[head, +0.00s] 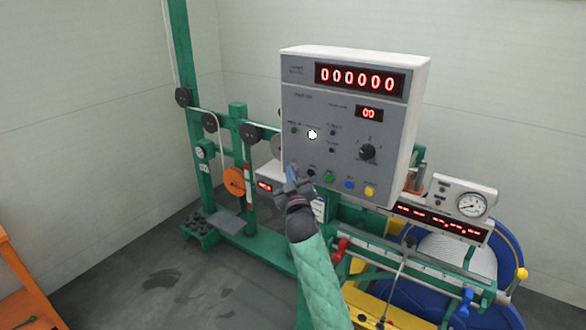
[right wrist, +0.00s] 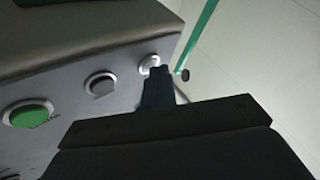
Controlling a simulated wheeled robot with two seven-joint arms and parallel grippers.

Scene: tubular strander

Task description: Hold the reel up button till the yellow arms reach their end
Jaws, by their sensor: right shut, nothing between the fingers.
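The grey control panel (head: 330,110) stands in the middle of the head view, with a row of buttons along its lower edge. Their labels are too small to read, so I cannot tell which one is reel up. My right gripper (head: 291,173) is shut and empty at the left end of this row. In the right wrist view its fingertips (right wrist: 157,72) overlap the edge of a white button (right wrist: 149,64); I cannot tell whether they press it. Yellow parts (head: 395,314) show low by the blue reel (head: 507,262); their full shape is hidden. My left gripper is out of view.
Black (head: 311,173), green (head: 329,178), blue (head: 348,184) and yellow (head: 369,190) buttons lie right of my gripper. A black knob (head: 367,152) sits above. The green machine frame (head: 240,150) stands behind. Open floor (head: 150,285) lies at left.

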